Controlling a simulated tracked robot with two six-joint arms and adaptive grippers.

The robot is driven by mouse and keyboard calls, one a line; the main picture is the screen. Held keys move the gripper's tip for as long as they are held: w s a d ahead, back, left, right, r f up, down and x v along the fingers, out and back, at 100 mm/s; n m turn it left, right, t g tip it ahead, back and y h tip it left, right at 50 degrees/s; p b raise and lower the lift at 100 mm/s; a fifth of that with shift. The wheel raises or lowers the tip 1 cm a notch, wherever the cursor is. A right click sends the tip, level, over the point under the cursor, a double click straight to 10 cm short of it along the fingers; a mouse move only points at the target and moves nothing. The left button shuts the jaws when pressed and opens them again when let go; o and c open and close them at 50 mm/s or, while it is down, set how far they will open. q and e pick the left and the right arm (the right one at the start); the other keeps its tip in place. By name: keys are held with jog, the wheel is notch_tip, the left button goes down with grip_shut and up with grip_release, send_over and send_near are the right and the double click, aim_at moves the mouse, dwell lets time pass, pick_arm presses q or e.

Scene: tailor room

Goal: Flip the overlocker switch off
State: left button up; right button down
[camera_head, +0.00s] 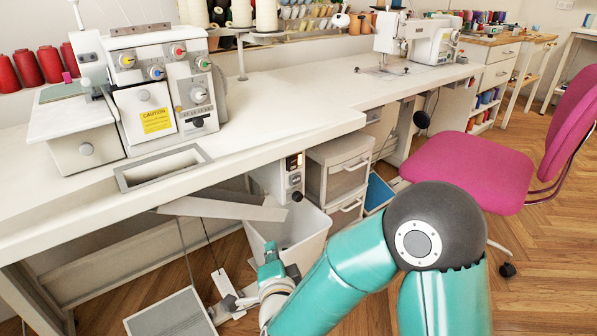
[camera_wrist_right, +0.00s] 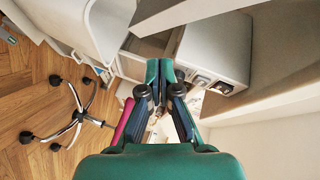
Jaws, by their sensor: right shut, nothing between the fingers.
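The white overlocker (camera_head: 150,95) with coloured dials stands on the left of the table. Below the tabletop hangs a pale control box (camera_head: 278,180) with a small dark switch (camera_head: 294,163) and dials on its front. A similar box front with dark controls (camera_wrist_right: 213,84) shows right of the fingers in the right wrist view. My right gripper (camera_head: 270,252) is low, near the white bin and below the box, apart from the switch. In the wrist view its fingertips (camera_wrist_right: 160,70) are together with nothing between them. My left gripper is not in view.
A white bin (camera_head: 312,235) stands under the table below the box. Drawers (camera_head: 340,170) stand beside it. A pedal (camera_head: 222,280) and a grey panel (camera_head: 172,314) are on the floor at left. A pink chair (camera_head: 470,172) stands right. The table edge overhangs the box.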

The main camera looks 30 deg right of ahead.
jog(key=s+d+r+m+h, duration=0.2)
jog(key=r+m+h, duration=0.1)
jog(key=r, duration=0.3)
jog(key=s+d+r+m+h, duration=0.2)
jog(key=r+m+h, duration=0.1)
jog(key=r+m, duration=0.2)
jog(key=shift+s+d+r, duration=0.25)
jog(key=shift+r, duration=0.2)
jog(key=b, duration=0.2)
send_near(297, 161)
jog(key=s+d+x, duration=0.1)
jog(key=x, duration=0.5)
jog(key=shift+w+a, duration=0.25)
jog(key=shift+w, duration=0.35)
jog(key=shift+a, duration=0.1)
